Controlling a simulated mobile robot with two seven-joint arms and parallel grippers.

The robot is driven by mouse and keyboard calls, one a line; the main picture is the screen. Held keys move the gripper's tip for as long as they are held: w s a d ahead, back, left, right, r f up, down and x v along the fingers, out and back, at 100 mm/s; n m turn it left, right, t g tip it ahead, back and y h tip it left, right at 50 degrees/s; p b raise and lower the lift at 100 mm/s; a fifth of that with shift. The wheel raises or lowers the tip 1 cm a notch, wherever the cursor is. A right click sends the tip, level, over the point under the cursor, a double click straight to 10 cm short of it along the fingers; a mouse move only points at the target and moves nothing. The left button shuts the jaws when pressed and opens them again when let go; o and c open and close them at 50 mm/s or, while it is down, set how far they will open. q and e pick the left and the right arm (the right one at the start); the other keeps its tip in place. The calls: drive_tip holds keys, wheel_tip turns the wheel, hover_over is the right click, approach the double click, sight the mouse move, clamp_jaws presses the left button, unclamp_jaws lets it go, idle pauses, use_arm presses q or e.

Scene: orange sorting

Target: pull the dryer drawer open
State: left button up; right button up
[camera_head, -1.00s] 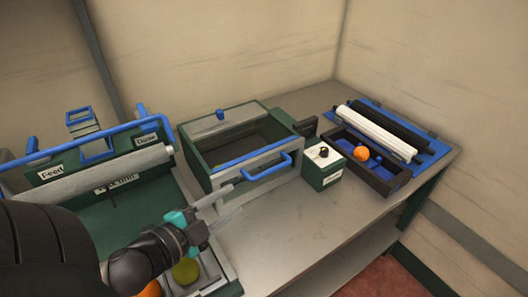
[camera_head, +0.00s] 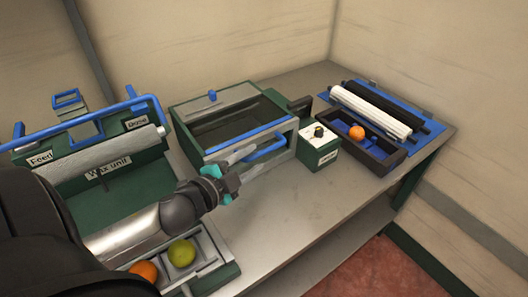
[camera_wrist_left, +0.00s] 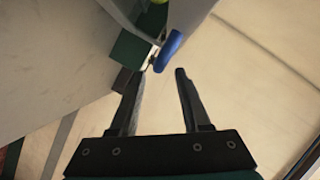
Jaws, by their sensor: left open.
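The dryer (camera_head: 186,109) is a green and grey box with a dark top opening. Its drawer front (camera_head: 222,156) carries a blue handle (camera_head: 267,150) and looks shut. My left gripper (camera_head: 250,160) is open in front of the drawer, its fingertips close to the handle and partly overlapping it in the head view. In the left wrist view the open fingers (camera_wrist_left: 158,75) point at a blue bar (camera_wrist_left: 168,50), which lies just past the fingertips and looks like the handle. I cannot tell whether they touch. My right gripper is out of view.
A small green and white box with a black knob (camera_head: 320,145) stands right of the dryer. Beyond it is a dark tray (camera_head: 386,162) with an orange (camera_head: 356,132) and rollers. The wax unit (camera_head: 100,185) is at left; a tray with two fruits (camera_head: 225,272) is in front.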

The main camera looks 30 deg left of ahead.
sight(259, 155)
use_arm(q)
drive_tip(key=shift+b+x, duration=0.3)
drive_tip(key=shift+x, duration=2.35)
clamp_jaws()
